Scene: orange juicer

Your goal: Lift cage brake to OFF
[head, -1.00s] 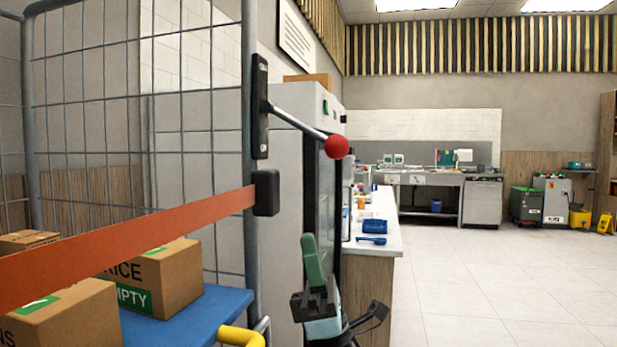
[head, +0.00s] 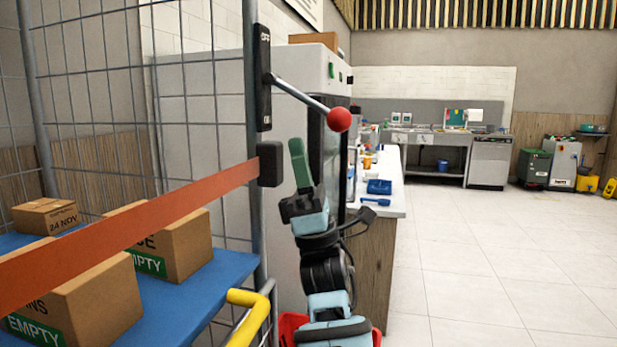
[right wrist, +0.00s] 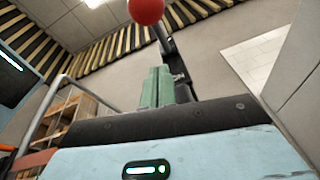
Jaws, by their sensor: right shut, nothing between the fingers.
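The cage brake is a metal lever with a red ball knob (head: 339,119), pivoting on a black plate (head: 264,78) on the cage post. The lever slopes down to the right from the plate; lettering at the plate's top appears to read OFF. My right gripper (head: 297,150) points up with its green fingers shut and empty, below and left of the knob and apart from it. In the right wrist view, the shut fingers (right wrist: 157,86) show below the red knob (right wrist: 146,10). My left gripper is not in view.
The wire cage (head: 140,100) holds cardboard boxes (head: 165,240) on a blue shelf (head: 190,300), with an orange strap (head: 130,228) across the front. A black block (head: 270,164) sits on the post beside my fingers. A counter (head: 392,190) stands behind; open floor (head: 480,260) lies right.

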